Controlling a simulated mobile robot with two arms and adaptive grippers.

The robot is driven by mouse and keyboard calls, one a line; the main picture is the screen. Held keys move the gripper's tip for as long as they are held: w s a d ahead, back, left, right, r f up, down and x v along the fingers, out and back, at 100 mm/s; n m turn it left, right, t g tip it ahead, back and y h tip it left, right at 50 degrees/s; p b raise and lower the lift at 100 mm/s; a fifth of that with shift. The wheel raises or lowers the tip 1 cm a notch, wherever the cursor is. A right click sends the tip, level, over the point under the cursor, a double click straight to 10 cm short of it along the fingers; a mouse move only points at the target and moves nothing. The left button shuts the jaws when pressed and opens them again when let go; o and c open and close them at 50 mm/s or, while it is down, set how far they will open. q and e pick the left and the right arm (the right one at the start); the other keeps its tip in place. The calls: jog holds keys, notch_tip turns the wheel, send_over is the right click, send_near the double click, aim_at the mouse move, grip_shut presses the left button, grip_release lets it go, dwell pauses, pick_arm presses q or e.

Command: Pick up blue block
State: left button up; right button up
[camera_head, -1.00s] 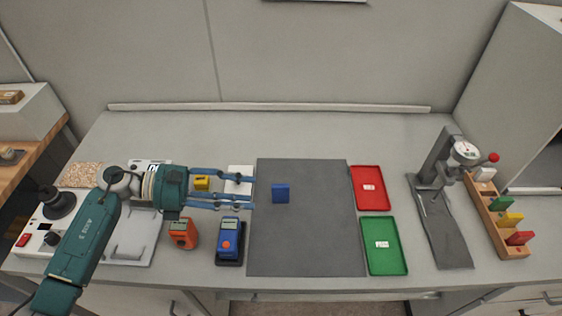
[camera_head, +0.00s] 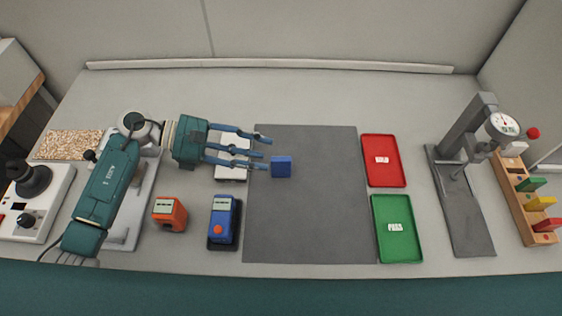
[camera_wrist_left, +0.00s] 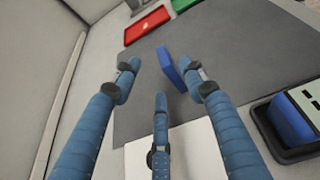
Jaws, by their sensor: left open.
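The blue block (camera_head: 281,167) sits on the dark grey mat (camera_head: 305,220), near the mat's left side. My left gripper (camera_head: 266,149) comes in from the left with its blue fingers spread open, their tips just left of the block. In the left wrist view the block (camera_wrist_left: 171,68) lies ahead of the open fingers (camera_wrist_left: 160,85), between the upper-left and right fingertips. It looks close to the right finger; whether they touch cannot be told. Nothing is held. My right gripper is out of view.
A red tray (camera_head: 383,182) and a green tray (camera_head: 398,250) lie right of the mat. A blue meter (camera_head: 222,222) and an orange device (camera_head: 169,213) stand at front left. A gauge stand (camera_head: 464,200) is at right. The mat's middle is clear.

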aim_at(281, 162)
pick_arm(q)
jog(key=shift+x, duration=0.75)
jog(key=shift+s+d+p, duration=0.15)
jog(key=shift+d+p, duration=0.25)
jog(key=shift+p, duration=0.15)
jog(key=p+x, duration=0.1)
jog(key=x, duration=0.1)
jog(key=p+x, duration=0.1)
jog(key=x, duration=0.1)
jog(key=shift+s+f+p, duration=0.15)
jog(key=shift+f+p, duration=0.2)
jog(key=shift+f, duration=0.05)
jog(key=shift+d+f, duration=0.1)
jog(key=shift+f, duration=0.05)
grip_shut()
